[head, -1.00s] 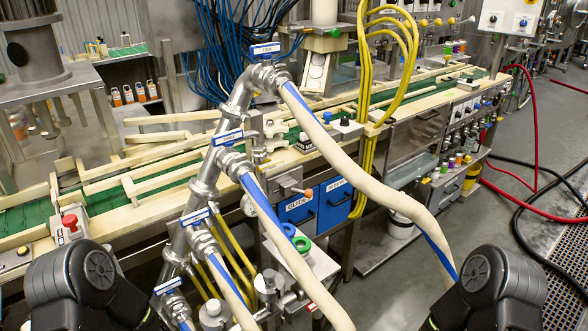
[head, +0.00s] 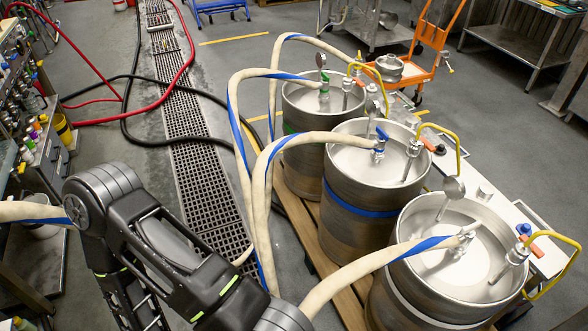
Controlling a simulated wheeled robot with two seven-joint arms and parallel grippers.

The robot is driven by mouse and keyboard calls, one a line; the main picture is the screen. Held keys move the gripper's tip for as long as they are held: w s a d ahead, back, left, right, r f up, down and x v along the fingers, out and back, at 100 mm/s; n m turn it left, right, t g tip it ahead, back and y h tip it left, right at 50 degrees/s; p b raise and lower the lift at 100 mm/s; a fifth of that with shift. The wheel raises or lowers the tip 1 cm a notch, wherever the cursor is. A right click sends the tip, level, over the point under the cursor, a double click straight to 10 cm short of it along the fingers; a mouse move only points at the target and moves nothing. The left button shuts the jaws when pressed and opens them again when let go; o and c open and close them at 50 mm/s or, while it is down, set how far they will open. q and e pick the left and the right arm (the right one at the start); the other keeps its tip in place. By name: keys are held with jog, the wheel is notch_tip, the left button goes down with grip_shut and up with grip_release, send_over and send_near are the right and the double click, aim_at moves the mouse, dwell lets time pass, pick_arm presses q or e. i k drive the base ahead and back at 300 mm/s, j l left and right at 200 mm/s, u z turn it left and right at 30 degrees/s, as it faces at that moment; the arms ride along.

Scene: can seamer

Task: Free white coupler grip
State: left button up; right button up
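Three steel kegs stand in a row on a wooden pallet on the right. The nearest keg (head: 410,295) has a pale band, the middle keg (head: 345,215) a blue band and the far keg (head: 300,110) a green mark. On the nearest keg, a pale coupler (head: 467,232) sits on top, joined to a cream hose (head: 355,275) with a blue stripe. The middle keg has a blue coupler (head: 380,140) and the far keg a green one (head: 323,93). A black arm of mine crosses the lower left, but neither gripper is in view.
Yellow tubes with orange handles (head: 535,250) rise beside the kegs. An orange hand truck (head: 420,62) stands behind. A floor grating (head: 205,175) runs left of the pallet, with black and red hoses (head: 100,101) lying nearby. A machine bench is at far left.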

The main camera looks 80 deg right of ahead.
aim_at(469, 229)
jog(key=z, duration=3.9)
